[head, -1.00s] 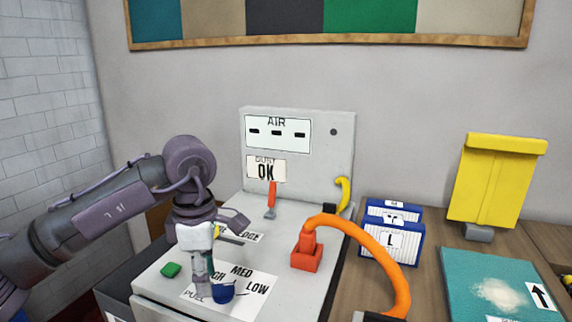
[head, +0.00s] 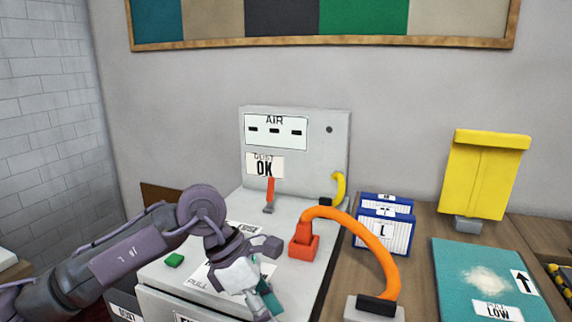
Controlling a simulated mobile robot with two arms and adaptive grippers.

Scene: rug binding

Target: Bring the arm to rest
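My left arm comes in from the left, and its gripper (head: 268,278) hangs over the front of the grey machine top (head: 210,245). Its two fingers are spread apart, one toward the right and one downward, with nothing seen between them. The gripper hides part of the label and the area where a blue knob shows in the earlier frame. An orange hose (head: 362,232) rises from its red socket (head: 303,243) just right of the gripper, apart from it. My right gripper is not in view.
A green button (head: 174,260) and a red lever (head: 269,193) are on the machine. An upright AIR panel (head: 320,165) stands behind. Blue-white boxes (head: 388,228), a yellow holder (head: 482,180) and a teal mat (head: 460,270) are on the table to the right.

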